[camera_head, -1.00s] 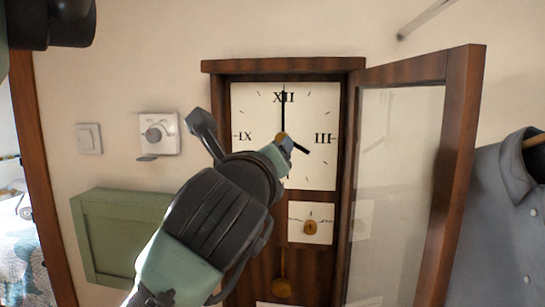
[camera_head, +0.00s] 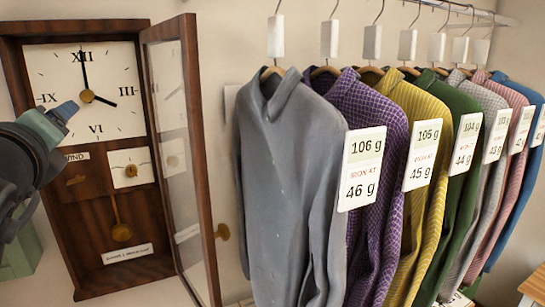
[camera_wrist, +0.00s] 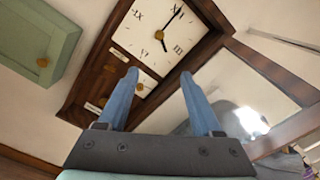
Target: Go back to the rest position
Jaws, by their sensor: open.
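My gripper (camera_wrist: 158,100) is open and empty in the wrist view, its two blue fingers apart and pointing toward the wall clock. In the head view only part of it (camera_head: 62,112) shows at the left, in front of the clock's left side. The wooden wall clock (camera_head: 22,88) has a white dial (camera_head: 110,75) with black hands and a pendulum (camera_head: 121,232) below. Its glazed door (camera_head: 203,160) stands open to the right. In the wrist view the clock (camera_wrist: 88,75) appears tilted beyond the fingers, with the door frame (camera_wrist: 262,70) at the right.
Several shirts hang on a rail (camera_head: 450,8) to the right of the clock, the nearest a grey shirt (camera_head: 285,190). Tags such as a white one (camera_head: 361,165) hang on them. A green cabinet (camera_wrist: 40,40) is on the wall, left of the clock. A wooden surface (camera_head: 530,288) shows at lower right.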

